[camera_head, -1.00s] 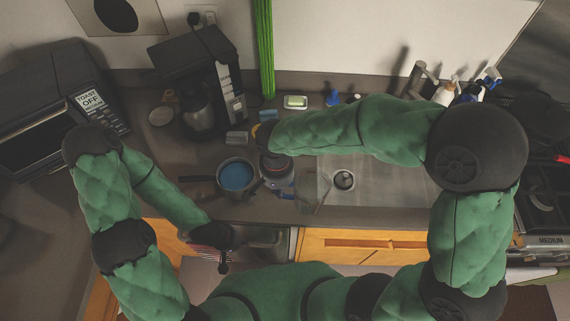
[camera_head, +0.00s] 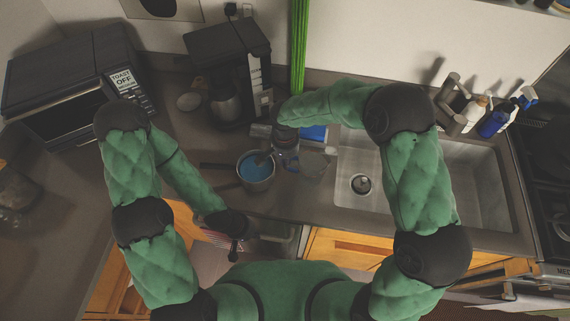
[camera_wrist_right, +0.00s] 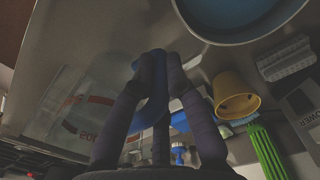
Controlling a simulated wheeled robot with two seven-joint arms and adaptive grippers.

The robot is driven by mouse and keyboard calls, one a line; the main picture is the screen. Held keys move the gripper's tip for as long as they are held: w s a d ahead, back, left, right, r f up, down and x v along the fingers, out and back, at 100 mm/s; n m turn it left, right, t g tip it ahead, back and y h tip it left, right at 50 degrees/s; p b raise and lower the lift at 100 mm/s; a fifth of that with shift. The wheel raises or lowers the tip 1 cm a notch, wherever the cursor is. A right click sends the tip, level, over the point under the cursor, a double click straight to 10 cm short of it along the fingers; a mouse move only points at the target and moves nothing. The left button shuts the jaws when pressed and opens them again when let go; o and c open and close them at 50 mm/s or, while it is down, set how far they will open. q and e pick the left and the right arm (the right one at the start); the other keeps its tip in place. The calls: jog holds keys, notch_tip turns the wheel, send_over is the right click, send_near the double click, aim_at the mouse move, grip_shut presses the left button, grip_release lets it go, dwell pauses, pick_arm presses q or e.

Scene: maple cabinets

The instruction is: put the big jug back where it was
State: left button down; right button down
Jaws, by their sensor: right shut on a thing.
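The big jug (camera_head: 315,163) is clear, with a blue handle and red markings. In the head view it is right of the blue-filled pot (camera_head: 255,178), by the sink's left edge. In the right wrist view its clear wall (camera_wrist_right: 68,112) is at left. My right gripper (camera_head: 286,160) is shut on its blue handle; the fingers close around it in the wrist view (camera_wrist_right: 158,65). I cannot tell whether the jug touches the counter. My left gripper (camera_head: 234,251) is low, over the front edge near an open drawer; its fingers are too dark to read.
The sink (camera_head: 452,180) is to the right, with bottles (camera_head: 493,122) behind it. A coffee maker (camera_head: 232,60) and toaster oven (camera_head: 65,90) stand at back left. A yellow cup (camera_wrist_right: 236,92) and a pale sponge (camera_wrist_right: 286,60) show in the wrist view.

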jog(key=shift+w+f, duration=0.2)
jog(key=shift+f, duration=0.1)
notch_tip(320, 180, down, 3)
jog(key=shift+w+f, duration=0.15)
jog(key=shift+f, duration=0.2)
jog(key=c, duration=1.3)
grip_release()
jog(key=shift+o, duration=0.2)
jog(key=shift+r, duration=0.1)
